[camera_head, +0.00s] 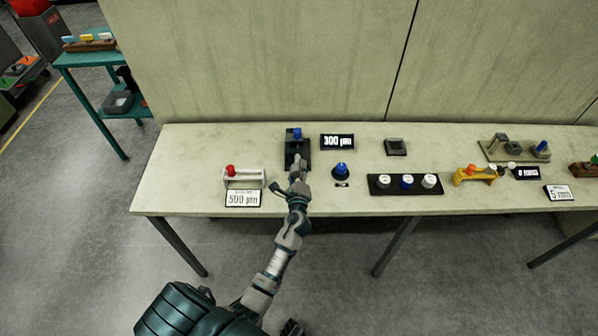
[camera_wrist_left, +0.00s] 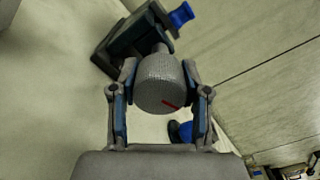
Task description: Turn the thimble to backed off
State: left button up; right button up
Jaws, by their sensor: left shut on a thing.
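The thimble (camera_wrist_left: 160,84) is a grey knurled drum with a red mark on its face, in the left wrist view. My left gripper (camera_wrist_left: 160,92) is shut on it, one finger on each side. The thimble belongs to a dark fixture (camera_wrist_left: 118,48) with a blue part (camera_wrist_left: 181,15). In the head view the fixture (camera_head: 291,156) stands on the bench with its blue part on top. My left gripper (camera_head: 298,174) is at its front and mostly hides the thimble there. A display (camera_head: 337,142) beside it reads about 300 µm. My right gripper is not in view.
On the bench (camera_head: 190,150), a red-topped stand (camera_head: 258,181) sits left behind a 500 µm card (camera_head: 243,199). A blue knob (camera_head: 341,171) and a black tray (camera_head: 377,191) with three knobs are to the right. A wall stands behind.

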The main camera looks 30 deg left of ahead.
pick_arm(q)
jog(key=n+b, duration=0.1)
jog(key=n, duration=0.2)
jog(key=n+b, duration=0.1)
jog(key=n, duration=0.2)
jog(key=n+b, duration=0.2)
jog(key=n, duration=0.1)
jog(key=shift+s+a+f, duration=0.1)
jog(key=shift+f, duration=0.15)
jog(key=shift+s+f+n+b, duration=0.1)
jog(key=shift+n+b, duration=0.45)
jog(key=shift+n, duration=1.55)
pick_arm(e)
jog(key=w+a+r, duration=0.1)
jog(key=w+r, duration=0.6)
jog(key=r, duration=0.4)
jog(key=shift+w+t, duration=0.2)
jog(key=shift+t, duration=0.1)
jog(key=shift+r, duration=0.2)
pick_arm(q)
jog(key=shift+f, duration=0.1)
jog(key=o, duration=1)
jog(key=shift+o, duration=0.7)
jog(key=shift+r, duration=0.2)
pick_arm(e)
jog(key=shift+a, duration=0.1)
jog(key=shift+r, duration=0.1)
